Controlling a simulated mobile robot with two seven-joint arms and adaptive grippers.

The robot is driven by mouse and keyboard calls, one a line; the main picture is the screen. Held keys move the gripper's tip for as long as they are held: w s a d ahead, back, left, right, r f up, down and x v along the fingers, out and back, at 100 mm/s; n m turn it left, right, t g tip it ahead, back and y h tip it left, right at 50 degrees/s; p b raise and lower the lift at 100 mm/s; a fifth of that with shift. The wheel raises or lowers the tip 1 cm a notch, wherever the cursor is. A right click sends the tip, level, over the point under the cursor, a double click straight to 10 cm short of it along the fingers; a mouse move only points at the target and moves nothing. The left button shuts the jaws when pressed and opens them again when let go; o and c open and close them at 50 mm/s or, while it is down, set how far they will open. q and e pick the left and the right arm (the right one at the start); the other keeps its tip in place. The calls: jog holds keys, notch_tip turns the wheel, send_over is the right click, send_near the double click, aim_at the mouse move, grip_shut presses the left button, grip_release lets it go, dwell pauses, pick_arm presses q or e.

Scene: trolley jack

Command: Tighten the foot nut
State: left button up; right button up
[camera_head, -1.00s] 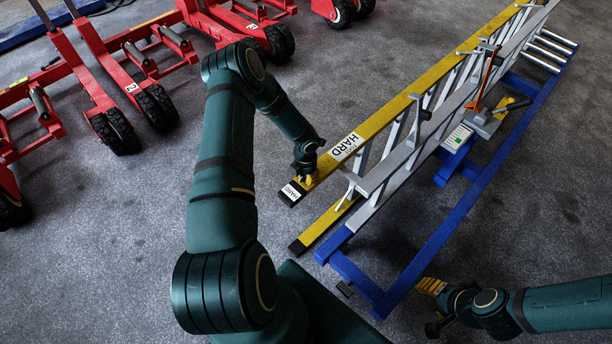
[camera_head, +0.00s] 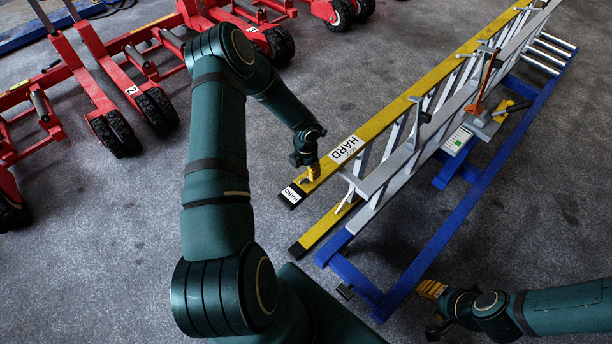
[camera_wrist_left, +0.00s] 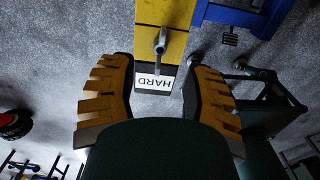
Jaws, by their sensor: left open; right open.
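A yellow ladder rail (camera_head: 372,130) with a black foot (camera_head: 291,194) and a white HARD label lies on the blue stand. In the left wrist view the yellow rail (camera_wrist_left: 173,14) ends in the black foot (camera_wrist_left: 153,92). A grey metal stud or bolt (camera_wrist_left: 160,46) stands out from the rail near the foot; I cannot tell whether this is the foot nut. My left gripper (camera_head: 311,175) is open just over the rail end, its yellow fingers apart on either side of the foot in the wrist view. My right gripper (camera_head: 431,290) is open near the blue stand's front corner, apart from the ladder.
The blue stand (camera_head: 440,238) runs along the ladder's right side. A grey clamp with an orange handle (camera_head: 483,82) and a green-and-white label (camera_head: 457,139) sit at its middle. Red wheeled jacks (camera_head: 120,75) stand at the left. Grey floor is clear between them and the ladder.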

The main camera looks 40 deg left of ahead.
aim_at(306, 180)
pick_arm(q)
notch_tip(306, 180, up, 6)
jog(key=shift+d, duration=0.1)
dwell(0.7)
jog(key=s+d+n+h, duration=0.2)
jog(key=d+n, duration=0.6)
jog(key=d, duration=0.2)
jog(key=s+d+n+h, duration=0.2)
jog(key=d+n, duration=0.7)
jog(key=d, duration=0.2)
jog(key=s+d+n, duration=0.4)
jog(key=n, duration=0.7)
jog(key=s+d+n+t, duration=0.1)
jog(key=s+d+n, duration=0.3)
jog(key=n, duration=0.7)
jog(key=shift+s+d+r+t, duration=0.3)
jog(key=shift+s+d+r, duration=0.05)
jog(key=shift+d, duration=0.05)
